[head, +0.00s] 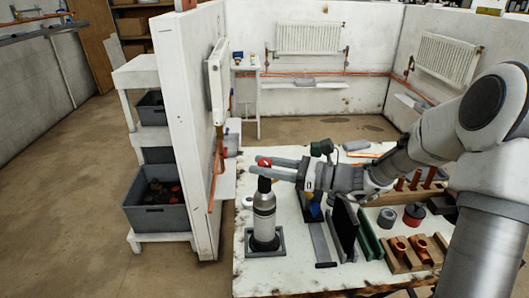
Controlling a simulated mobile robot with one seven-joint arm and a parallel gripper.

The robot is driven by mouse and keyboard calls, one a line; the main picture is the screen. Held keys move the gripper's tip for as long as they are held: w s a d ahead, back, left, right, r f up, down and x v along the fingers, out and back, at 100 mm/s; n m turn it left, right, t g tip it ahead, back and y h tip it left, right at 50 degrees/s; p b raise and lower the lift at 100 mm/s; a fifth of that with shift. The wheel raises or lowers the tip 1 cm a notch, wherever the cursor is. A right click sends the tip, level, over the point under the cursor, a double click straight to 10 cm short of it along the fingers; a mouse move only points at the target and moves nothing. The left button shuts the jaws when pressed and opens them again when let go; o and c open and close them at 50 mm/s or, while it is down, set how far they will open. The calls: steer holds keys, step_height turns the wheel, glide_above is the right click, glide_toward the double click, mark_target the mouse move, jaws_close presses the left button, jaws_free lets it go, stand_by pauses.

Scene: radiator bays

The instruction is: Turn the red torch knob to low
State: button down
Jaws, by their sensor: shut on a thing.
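The torch (264,215) is a grey cylinder standing upright on a dark square base (266,247) near the left side of the white table. Its red knob (264,161) shows at the top, between the fingers of my gripper (266,166). The gripper reaches in from the right, with its fingers lying level across the torch's head, and it is shut on the knob. The fingers hide part of the knob, and its setting marks are too small to read.
A white partition wall (188,130) stands close left of the table (300,282). On the table, right of the torch, are a dark upright plate (344,228), wooden blocks with copper fittings (400,246) and small round tins (414,214). Grey bins (160,208) fill a shelf beyond the partition.

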steer(key=n+g+p, duration=0.2)
steer(key=g, duration=0.1)
steer(key=n+g+y+p, duration=0.1)
steer(key=g, duration=0.1)
steer(key=shift+r+n+g+p, duration=0.15)
steer(key=shift+n+g+p, duration=0.2)
steer(key=shift+n+g, duration=0.05)
steer(key=shift+n+g+p, duration=1.1)
steer(key=shift+n+g, duration=0.5)
steer(key=shift+g, duration=0.9)
steer(key=shift+c, duration=2.4)
jaws_free()
steer(key=v, duration=1.7)
steer(key=shift+w+d+b, duration=0.15)
steer(key=shift+w+b, duration=0.1)
steer(key=shift+b, duration=0.1)
steer(key=shift+r, duration=0.1)
